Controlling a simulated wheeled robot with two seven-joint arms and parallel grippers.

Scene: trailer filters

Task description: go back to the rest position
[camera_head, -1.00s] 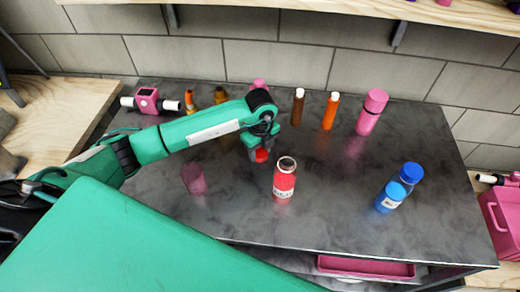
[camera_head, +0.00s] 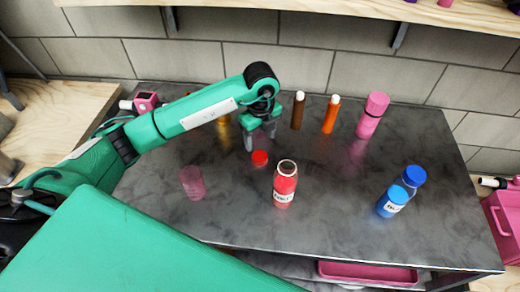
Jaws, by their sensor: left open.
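My left arm reaches in from the left over the dark table (camera_head: 330,215). My left gripper (camera_head: 261,143) points down and is open and empty, a little behind a red cap (camera_head: 260,158) that lies on the table. A red bottle with a white label (camera_head: 285,184) stands upright in front and to the right of the cap, with its top open. My right gripper is not in view.
A pink cup (camera_head: 193,182) stands left of the red bottle. Blue bottles (camera_head: 392,202) stand at the right. A brown tube (camera_head: 298,110), an orange tube (camera_head: 331,114) and a pink bottle (camera_head: 372,115) stand at the back. A pink tray (camera_head: 367,272) sits below the front edge.

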